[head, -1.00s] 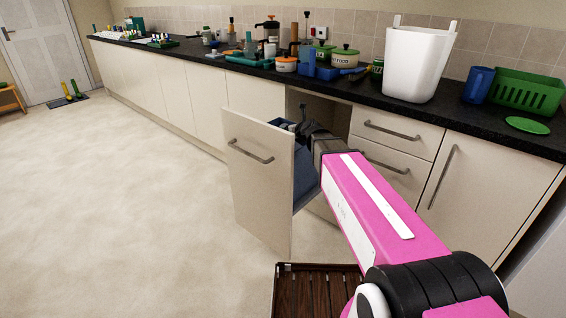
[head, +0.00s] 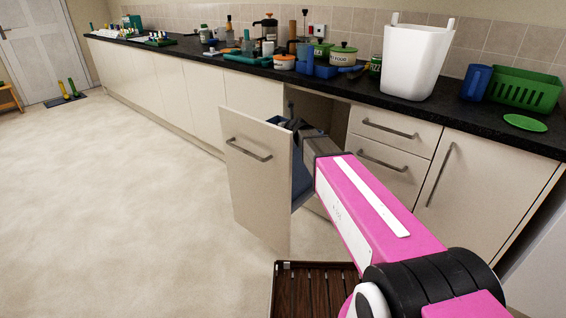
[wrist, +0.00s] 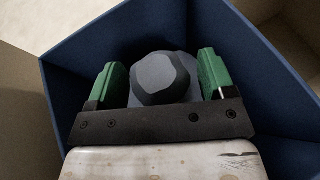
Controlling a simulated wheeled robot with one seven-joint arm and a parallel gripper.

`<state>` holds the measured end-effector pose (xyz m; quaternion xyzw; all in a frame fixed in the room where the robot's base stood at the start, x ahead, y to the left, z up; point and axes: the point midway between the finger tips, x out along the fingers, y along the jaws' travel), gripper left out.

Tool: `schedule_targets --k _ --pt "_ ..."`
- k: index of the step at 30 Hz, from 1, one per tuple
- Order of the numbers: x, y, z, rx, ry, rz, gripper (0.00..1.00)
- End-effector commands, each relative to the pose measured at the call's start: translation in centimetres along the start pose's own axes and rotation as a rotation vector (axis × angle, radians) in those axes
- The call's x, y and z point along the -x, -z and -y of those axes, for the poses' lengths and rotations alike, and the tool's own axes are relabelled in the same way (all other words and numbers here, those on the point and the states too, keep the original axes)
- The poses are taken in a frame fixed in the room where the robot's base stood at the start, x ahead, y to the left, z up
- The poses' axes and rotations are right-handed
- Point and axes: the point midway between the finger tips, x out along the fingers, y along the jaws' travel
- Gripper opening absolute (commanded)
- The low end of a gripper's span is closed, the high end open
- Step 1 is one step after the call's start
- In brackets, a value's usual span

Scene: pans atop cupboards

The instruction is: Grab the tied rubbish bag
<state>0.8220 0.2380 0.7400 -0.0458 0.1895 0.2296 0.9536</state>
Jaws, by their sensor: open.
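The tied rubbish bag (wrist: 163,80) shows in the wrist view as a dark grey, faceted knob above a wider grey part, inside a blue bin (wrist: 70,80). My gripper (wrist: 163,72) is open, with one green-padded finger on each side of the knob. Gaps show between the knob and both fingers, and I cannot tell how deep the fingers reach. The gripper's palm hides the lower part of the bag. In the head view the blue bin (head: 302,183) stands in the pulled-out drawer (head: 257,180), and my arm hides most of the bag.
The drawer front stands out from the cupboards, left of my arm. The black worktop (head: 470,113) above carries a white bin (head: 414,62), a green basket (head: 525,91) and several pots. A dark slatted wooden rack (head: 310,290) lies on the floor below. Open floor (head: 120,200) spreads left.

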Motion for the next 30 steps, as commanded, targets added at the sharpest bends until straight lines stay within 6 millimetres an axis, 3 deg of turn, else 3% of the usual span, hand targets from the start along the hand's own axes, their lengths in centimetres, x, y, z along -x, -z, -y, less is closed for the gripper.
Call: schedule_targets --k 2,6,9,22,30 --pt "0.1 0.0 0.0 0.000 0.000 0.000 0.73" --pt "0.1 0.0 0.0 0.000 0.000 0.000 0.27" --pt "0.1 0.0 0.0 0.000 0.000 0.000 0.00" --pt "0.3 -0.5 0.0 -0.001 0.001 0.003 0.00" --pt "1.6 -3.8 0.0 0.000 0.001 0.005 0.00"
